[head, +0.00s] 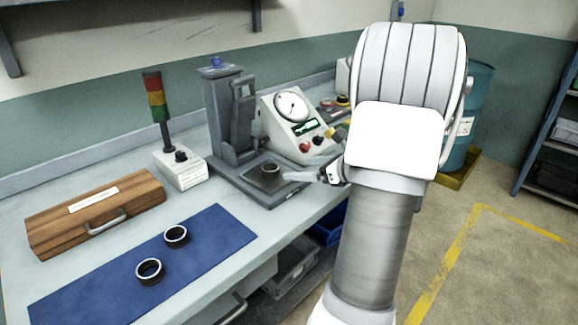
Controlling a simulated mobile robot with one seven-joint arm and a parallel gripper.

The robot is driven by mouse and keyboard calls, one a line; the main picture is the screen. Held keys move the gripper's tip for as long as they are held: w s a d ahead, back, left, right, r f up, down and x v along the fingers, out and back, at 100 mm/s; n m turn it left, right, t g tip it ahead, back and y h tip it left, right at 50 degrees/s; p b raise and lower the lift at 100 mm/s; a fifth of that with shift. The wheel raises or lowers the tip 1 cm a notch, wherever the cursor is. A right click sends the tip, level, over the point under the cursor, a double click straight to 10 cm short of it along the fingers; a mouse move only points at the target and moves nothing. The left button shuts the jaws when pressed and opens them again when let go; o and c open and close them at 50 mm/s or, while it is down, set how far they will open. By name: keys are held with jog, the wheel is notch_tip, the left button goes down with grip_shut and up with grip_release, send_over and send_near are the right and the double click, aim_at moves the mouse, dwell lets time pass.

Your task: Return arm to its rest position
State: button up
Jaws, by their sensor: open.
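My arm rises from the lower middle of the head view and bends over the bench's right part. My gripper (305,177) points left at its end, partly hidden behind my arm, with its fingers open beside the grinder plate. A dark ring (270,169) sits on the plate of the grey ring grinder (232,115), just left of the fingertips and apparently free of them. Two more dark rings, one (176,236) and another (150,271), lie on the blue mat (90,285).
A gauge box (290,118) stands behind my gripper. A signal tower (157,100) and a wooden case (95,205) are on the bench at left. Bins (290,268) sit under the bench. A teal barrel (478,105) and a shelf (553,140) stand at right; the floor between is clear.

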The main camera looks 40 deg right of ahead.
jog(key=shift+s+d+r, duration=0.1)
jog(key=shift+s+r, duration=0.2)
jog(key=shift+s, duration=0.35)
